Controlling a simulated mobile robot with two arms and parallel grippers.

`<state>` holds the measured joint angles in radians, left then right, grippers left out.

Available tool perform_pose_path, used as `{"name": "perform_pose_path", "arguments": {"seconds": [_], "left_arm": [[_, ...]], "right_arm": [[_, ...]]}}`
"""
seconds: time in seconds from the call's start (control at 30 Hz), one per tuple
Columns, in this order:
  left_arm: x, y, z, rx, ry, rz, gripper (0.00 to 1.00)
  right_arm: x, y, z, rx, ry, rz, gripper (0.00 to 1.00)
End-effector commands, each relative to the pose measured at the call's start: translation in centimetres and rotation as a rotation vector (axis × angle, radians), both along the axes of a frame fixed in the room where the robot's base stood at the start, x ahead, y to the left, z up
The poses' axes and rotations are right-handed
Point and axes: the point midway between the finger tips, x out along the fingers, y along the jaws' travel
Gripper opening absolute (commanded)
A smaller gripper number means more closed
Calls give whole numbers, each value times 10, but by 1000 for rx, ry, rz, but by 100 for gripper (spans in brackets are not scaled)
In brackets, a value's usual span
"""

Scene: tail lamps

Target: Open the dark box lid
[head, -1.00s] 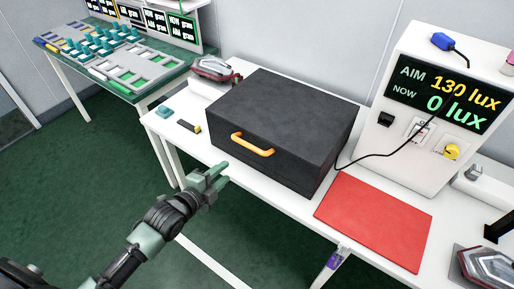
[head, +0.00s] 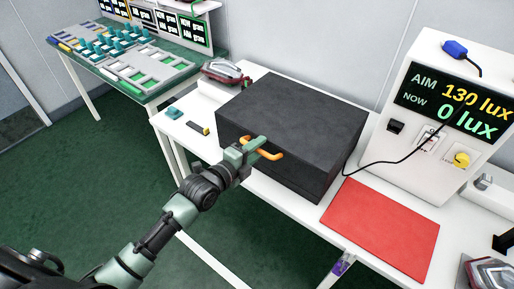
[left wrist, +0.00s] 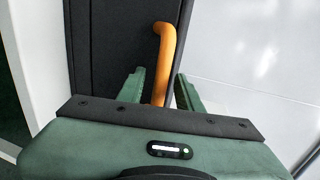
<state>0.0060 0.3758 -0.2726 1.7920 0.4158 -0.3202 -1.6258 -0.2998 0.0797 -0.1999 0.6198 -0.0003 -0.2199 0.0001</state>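The dark box (head: 295,120) sits closed on the white table, with an orange handle (head: 268,154) on its front face. My left gripper (head: 256,148) is at the handle in the head view, hiding its left part. In the left wrist view, the handle (left wrist: 166,50) runs between the two green fingers of my left gripper (left wrist: 160,76). The fingers are open, with gaps visible on both sides of the handle. My right gripper is not in view.
A red mat (head: 381,227) lies right of the box. A white lux meter unit (head: 440,125) with a black cable stands behind the mat.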

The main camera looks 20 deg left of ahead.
Motion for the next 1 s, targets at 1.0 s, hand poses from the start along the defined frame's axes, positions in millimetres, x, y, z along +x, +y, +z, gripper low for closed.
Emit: {"name": "perform_pose_path", "arguments": {"seconds": [1.0], "left_arm": [[-1,0,-1,1,2,0,0]], "right_arm": [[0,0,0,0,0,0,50]]}}
